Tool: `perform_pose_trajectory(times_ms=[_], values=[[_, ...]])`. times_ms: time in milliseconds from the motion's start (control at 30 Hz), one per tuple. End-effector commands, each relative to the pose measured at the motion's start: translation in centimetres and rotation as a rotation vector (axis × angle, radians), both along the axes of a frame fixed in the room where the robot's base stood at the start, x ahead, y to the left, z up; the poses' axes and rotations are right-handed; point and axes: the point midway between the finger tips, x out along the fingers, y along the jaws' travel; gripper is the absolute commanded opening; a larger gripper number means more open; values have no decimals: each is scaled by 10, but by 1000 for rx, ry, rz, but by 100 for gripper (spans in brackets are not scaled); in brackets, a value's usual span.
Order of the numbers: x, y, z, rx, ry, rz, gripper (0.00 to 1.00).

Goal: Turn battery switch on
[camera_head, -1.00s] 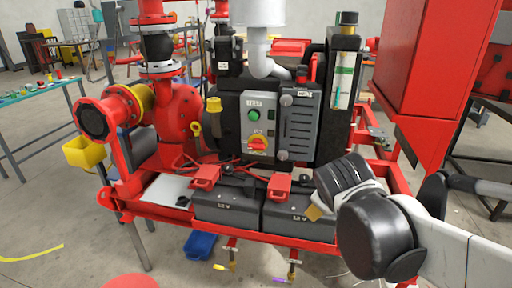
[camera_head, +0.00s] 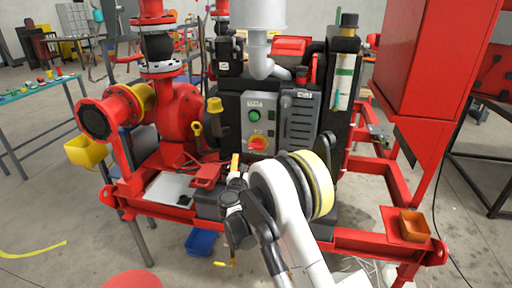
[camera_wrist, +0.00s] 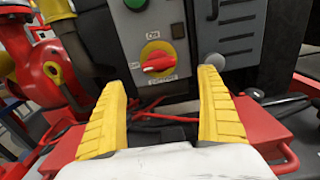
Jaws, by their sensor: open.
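The battery switch (camera_head: 259,142) is a red rotary knob on a yellow plate, low on the grey control panel. It also shows in the wrist view (camera_wrist: 157,60), ahead of and between my fingers, with its red handle lying nearly level. A green button (camera_head: 254,115) sits above it on the panel. My gripper (camera_wrist: 158,95) has two yellow ribbed fingers spread wide, open and empty, apart from the knob. In the head view a yellow fingertip (camera_head: 235,163) shows just below and left of the switch.
A louvred grey panel (camera_head: 299,118) stands right of the switch. Black batteries with red terminal covers (camera_head: 208,174) lie below it. A red pump (camera_head: 178,120) with a yellow valve handle (camera_head: 197,128) stands left. An orange bin (camera_head: 413,225) sits on the frame at right.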

Motion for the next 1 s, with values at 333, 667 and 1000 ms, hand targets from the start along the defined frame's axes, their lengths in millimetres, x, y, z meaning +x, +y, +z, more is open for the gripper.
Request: perform_pose_trajectory(times_ms=[333, 667, 1000], values=[[42, -10, -8, -31, 0, 3, 86], [95, -28, -6, -29, -1, 4, 86], [104, -30, -4, -28, -1, 5, 86]])
